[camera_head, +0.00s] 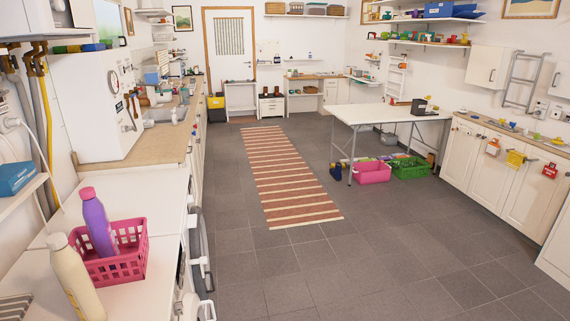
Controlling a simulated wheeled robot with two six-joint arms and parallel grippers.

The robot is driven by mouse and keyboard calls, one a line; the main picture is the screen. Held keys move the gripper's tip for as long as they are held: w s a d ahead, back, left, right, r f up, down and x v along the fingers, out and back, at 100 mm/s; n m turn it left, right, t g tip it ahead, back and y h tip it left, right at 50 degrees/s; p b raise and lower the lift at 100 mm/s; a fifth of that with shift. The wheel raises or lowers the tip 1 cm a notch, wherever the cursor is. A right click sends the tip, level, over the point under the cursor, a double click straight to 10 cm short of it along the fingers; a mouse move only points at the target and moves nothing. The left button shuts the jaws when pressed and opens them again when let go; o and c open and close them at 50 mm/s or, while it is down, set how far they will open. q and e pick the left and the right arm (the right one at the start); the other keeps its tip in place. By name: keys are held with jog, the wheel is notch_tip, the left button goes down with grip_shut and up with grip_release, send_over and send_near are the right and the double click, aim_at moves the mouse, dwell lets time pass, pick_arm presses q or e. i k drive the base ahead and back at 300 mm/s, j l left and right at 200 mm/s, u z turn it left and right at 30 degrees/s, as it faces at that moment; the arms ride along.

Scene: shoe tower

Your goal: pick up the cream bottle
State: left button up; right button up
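The cream bottle (77,283) stands at the lower left on a white worktop (165,270), slightly tilted in the picture, with its lower end near the picture's bottom edge. It is just in front of a pink basket (128,262) and overlaps its near left side. A purple bottle with a pink cap (98,222) stands at the basket, its lower part inside or behind the basket wall. Neither of my grippers can be made out in the view.
A white boiler-like cabinet (92,105) and pipes stand behind the worktop. The grey tiled floor (260,270) is clear to the right, with a striped rug (285,175) further back. A white table (390,115) stands beyond, with pink and green crates beneath.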

aim_at(69, 266)
jog(key=u, duration=1.5)
